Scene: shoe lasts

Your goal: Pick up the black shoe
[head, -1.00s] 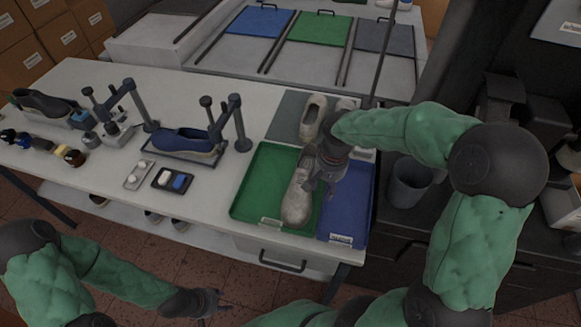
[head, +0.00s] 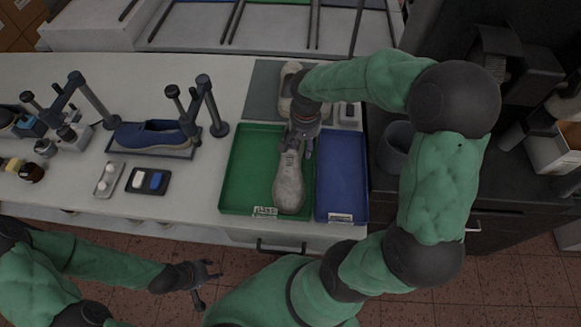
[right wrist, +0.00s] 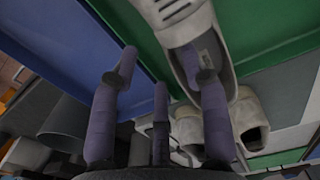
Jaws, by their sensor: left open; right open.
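A dark shoe (head: 7,121) is cut off at the left edge of the head view, by a stand; only a small part shows. My right gripper (head: 302,146) is open over the heel end of a pale grey shoe (head: 289,183) lying in the green tray. In the right wrist view my right gripper's fingers (right wrist: 160,85) are spread, with one in front of the pale shoe's opening (right wrist: 192,62); I cannot tell if they touch. My left gripper (head: 207,283) is open and empty in front of the table, far from the dark shoe.
The green tray (head: 240,178) and blue tray (head: 343,175) lie side by side. A blue shoe (head: 150,134) sits on a stand with posts. Other pale shoes (head: 290,82) lie behind the trays, partly hidden by my right arm. A small black tray (head: 148,180) is left of the green tray.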

